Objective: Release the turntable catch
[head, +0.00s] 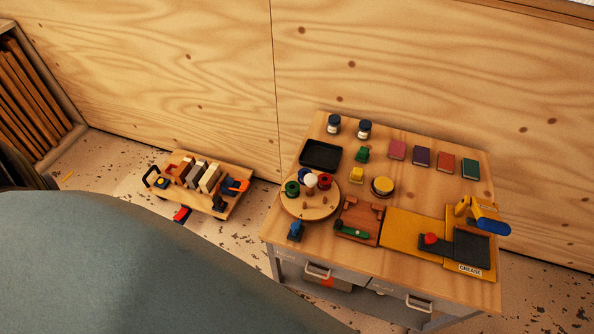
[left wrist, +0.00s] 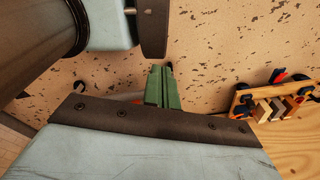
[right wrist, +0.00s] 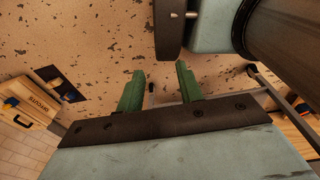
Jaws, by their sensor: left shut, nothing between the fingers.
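The turntable (head: 316,213) is a round wooden disc at the left front of the wooden table in the head view. Green, white and red rolls and small wooden pegs stand on it. A small blue piece (head: 296,231) sits at its front-left edge; I cannot tell for sure whether this is the catch. My left gripper (left wrist: 163,70) shows only in the left wrist view, its green fingers together and empty above the speckled floor. My right gripper (right wrist: 156,82) shows only in the right wrist view, its green fingers apart with nothing held. Both are away from the turntable.
The table (head: 450,193) also holds a black tray (head: 320,155), two jars, several coloured blocks, a wooden fixture (head: 359,222) and a yellow press (head: 484,270) marked CREASE. A low wooden cart (head: 218,205) stands on the floor to the left. A plywood wall is behind.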

